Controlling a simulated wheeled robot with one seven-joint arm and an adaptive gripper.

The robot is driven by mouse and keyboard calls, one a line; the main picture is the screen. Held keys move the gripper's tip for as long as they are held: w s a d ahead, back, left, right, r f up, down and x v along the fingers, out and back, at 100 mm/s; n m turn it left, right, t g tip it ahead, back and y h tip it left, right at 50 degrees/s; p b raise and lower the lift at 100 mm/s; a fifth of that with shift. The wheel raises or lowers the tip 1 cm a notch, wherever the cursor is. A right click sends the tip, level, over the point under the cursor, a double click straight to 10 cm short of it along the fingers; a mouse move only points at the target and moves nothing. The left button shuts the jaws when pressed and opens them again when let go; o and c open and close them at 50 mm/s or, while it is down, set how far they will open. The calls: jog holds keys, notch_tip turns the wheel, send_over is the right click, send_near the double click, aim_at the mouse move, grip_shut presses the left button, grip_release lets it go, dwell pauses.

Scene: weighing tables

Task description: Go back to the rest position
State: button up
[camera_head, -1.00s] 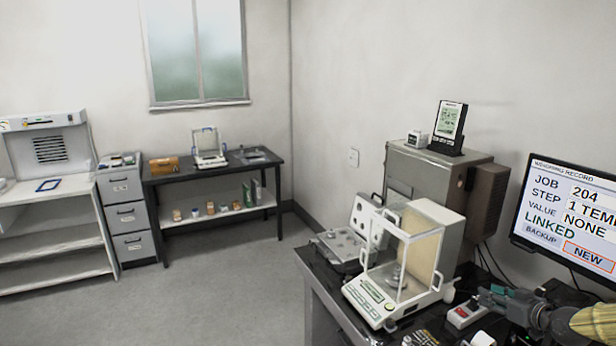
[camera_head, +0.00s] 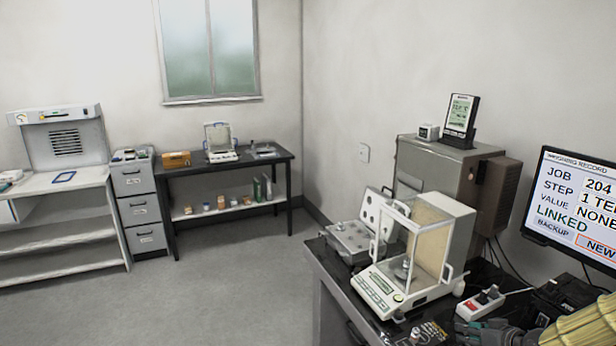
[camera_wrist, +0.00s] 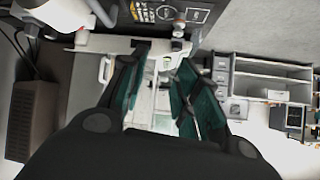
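My gripper (camera_wrist: 163,62) is open in the wrist view. Its two dark, teal-padded fingers stand apart with nothing between them. In the head view, part of it (camera_head: 490,335) shows at the bottom right edge, low in front of the dark bench (camera_head: 335,283), and its fingertips are cut off or unclear. My yellow-sleeved arm fills the lower right corner. The analytical balance (camera_head: 383,290), with its glass draft shield, stands on the bench to the left of my gripper and apart from it.
A small red and white device (camera_head: 479,303) lies on the bench near my gripper. A monitor (camera_head: 575,208) stands at the right. A weight case (camera_head: 350,240) lies open behind the balance. A black side table (camera_head: 190,170) and grey drawers (camera_head: 138,208) stand far left. The floor (camera_head: 230,290) between is clear.

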jog(key=s+a+f+g+b, duration=0.3)
jog(key=s+a+f, duration=0.65)
jog(key=f, duration=0.25)
jog(key=s+a+f+g+h+b, duration=0.1)
jog(key=s+a+f, duration=0.3)
jog(key=s, duration=0.6)
jog(key=s+a+f+m+g+h+b, duration=0.1)
jog(key=s+a+f+g, duration=0.3)
jog(key=s+f, duration=0.4)
jog(key=s+a+f+m+g+b, duration=0.1)
jog(key=s+a+f, duration=0.4)
jog(key=s, duration=0.7)
jog(key=shift+s+a+f+g+h+b, duration=0.4)
jog(key=shift+f+g+b, duration=0.3)
jog(key=shift+b, duration=0.15)
